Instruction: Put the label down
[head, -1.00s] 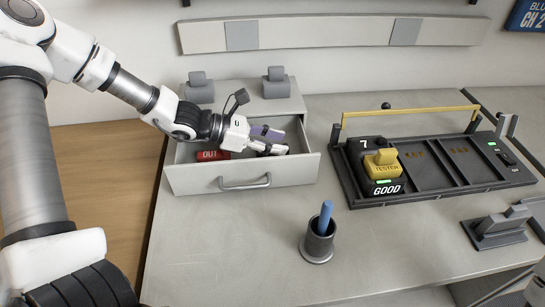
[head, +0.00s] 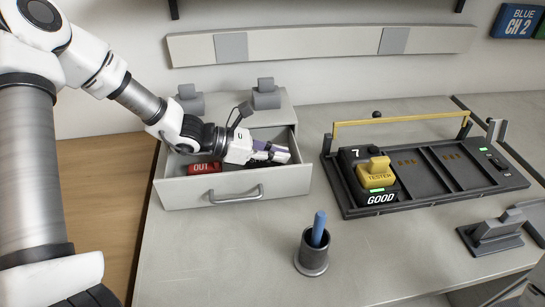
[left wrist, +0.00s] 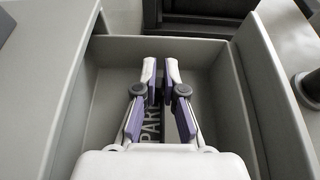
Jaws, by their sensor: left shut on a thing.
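My left gripper (head: 282,155) reaches into the open grey drawer (head: 190,193), near its right end. In the left wrist view its purple-padded fingers (left wrist: 160,82) are close together and shut on a dark label (left wrist: 152,127) with white lettering, of which "PARE" shows. The rest of that label is hidden by the fingers and the gripper body. A red label marked "OUT" (head: 203,168) lies in the drawer to the left of the gripper. My right gripper is not in view.
A black rack (head: 440,190) with a yellow bar and a yellow "TESTER" radio (head: 376,175) stands at the right. A dark cup (head: 312,255) with a blue stick is in front of the drawer. The worktop between them is clear.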

